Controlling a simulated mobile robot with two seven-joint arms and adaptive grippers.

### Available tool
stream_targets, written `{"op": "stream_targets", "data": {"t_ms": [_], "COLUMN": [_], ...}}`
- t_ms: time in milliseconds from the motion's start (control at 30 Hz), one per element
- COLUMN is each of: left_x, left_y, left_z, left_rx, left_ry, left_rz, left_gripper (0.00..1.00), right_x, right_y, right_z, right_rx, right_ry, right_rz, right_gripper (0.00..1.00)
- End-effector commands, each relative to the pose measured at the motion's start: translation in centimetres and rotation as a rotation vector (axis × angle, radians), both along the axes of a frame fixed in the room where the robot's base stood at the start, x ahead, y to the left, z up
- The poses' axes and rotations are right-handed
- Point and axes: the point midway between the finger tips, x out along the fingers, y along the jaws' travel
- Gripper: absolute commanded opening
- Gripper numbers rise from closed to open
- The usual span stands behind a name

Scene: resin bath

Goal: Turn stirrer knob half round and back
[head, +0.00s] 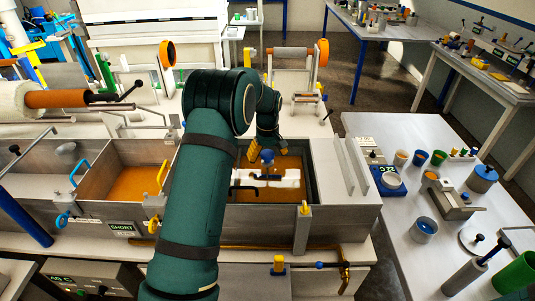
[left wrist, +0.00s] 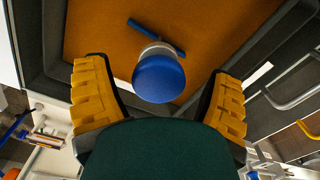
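The stirrer knob is a round blue cap on a pale collar. It shows in the left wrist view (left wrist: 160,78) and in the head view (head: 267,157), above the orange resin of the right-hand bath (head: 316,200). A blue bar (left wrist: 150,32) lies beyond the knob. My left gripper (head: 267,150) reaches down over the bath. Its two yellow fingers are spread wide in the left wrist view (left wrist: 162,100), one on each side of the knob, with gaps on both sides. It holds nothing. My right gripper is not in view.
White pieces (head: 285,179) show in the bath near the stirrer. A bath with a yellow handle (head: 162,175) stands to the left. A cluttered side table (head: 400,240) is at right.

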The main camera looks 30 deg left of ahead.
Motion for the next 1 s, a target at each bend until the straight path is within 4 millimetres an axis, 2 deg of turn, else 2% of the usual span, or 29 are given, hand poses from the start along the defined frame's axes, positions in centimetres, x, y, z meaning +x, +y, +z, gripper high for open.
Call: {"op": "stream_targets", "data": {"t_ms": [267, 367, 467, 800, 1000], "left_x": [0.1, 0.2, 0.3, 0.2, 0.1], "left_y": [0.1, 0.1, 0.0, 0.0, 0.1], "left_z": [0.4, 1.1, 2.6, 9.3, 11.6], "left_rx": [0.001, 0.002, 0.002, 0.002, 0.002], "left_ry": [-0.006, -0.009, -0.010, -0.008, -0.005], "left_rz": [-0.001, -0.001, -0.001, -0.001, -0.001], "left_gripper": [0.82, 0.82, 0.82, 0.82, 0.82], "right_x": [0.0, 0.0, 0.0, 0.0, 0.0], "right_y": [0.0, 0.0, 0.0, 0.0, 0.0], "right_z": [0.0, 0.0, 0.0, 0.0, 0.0], "right_rx": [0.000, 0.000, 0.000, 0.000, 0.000], "right_ry": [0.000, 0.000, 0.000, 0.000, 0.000], "right_rz": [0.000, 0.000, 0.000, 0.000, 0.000], "right_gripper": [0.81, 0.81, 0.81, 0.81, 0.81]}}
